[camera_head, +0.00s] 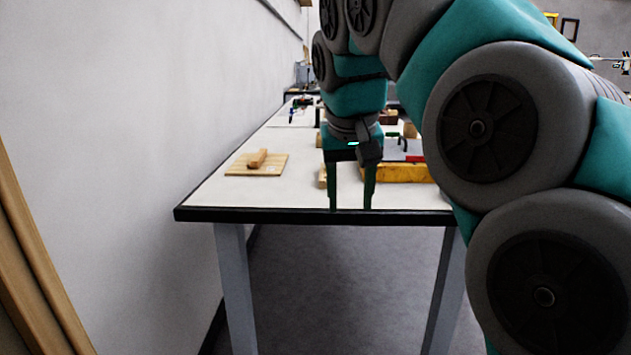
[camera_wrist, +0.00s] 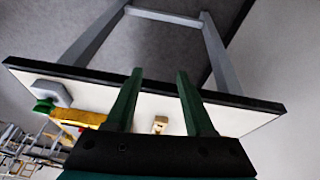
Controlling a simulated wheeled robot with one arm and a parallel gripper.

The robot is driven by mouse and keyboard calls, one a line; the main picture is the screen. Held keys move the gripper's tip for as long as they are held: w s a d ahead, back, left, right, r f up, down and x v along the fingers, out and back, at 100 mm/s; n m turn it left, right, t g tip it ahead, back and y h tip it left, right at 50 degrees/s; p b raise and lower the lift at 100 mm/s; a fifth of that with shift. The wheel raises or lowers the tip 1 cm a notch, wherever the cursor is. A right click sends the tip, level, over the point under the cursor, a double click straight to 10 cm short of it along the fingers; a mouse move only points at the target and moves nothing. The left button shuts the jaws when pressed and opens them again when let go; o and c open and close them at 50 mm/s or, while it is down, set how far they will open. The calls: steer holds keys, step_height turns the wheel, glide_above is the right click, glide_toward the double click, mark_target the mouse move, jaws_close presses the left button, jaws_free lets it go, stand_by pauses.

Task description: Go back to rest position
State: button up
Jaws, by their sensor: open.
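My gripper (camera_head: 351,195) has two green fingers pointing down near the front edge of the white table (camera_head: 220,196). The fingers are apart, with nothing between them in the head view. In the wrist view my gripper (camera_wrist: 160,85) also shows its two fingers spread and empty, with the table (camera_wrist: 234,120) beyond them. My teal and grey arm fills the right side of the head view and hides part of the table.
A wooden block (camera_head: 257,158) lies on a thin wooden board (camera_head: 240,171) at the table's left. A yellow object (camera_head: 400,173) lies right of my gripper. A plain wall (camera_head: 120,120) borders the left. The table's front left is bare.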

steer(key=s+d+f+g, duration=0.2)
steer(key=s+d+f, duration=0.1)
steer(key=s+f, duration=0.7)
steer(key=s+d+f+g, duration=0.1)
steer(key=s+d+f, duration=0.2)
steer(key=s+f, duration=0.6)
steer(key=s+d+f+g, duration=0.2)
steer(key=s+d+f, duration=0.1)
steer(key=s+f, duration=0.7)
steer(key=shift+s+d+f+g+y, duration=0.25)
steer(key=shift+s+f+g+y, duration=0.1)
steer(key=shift+f, duration=0.25)
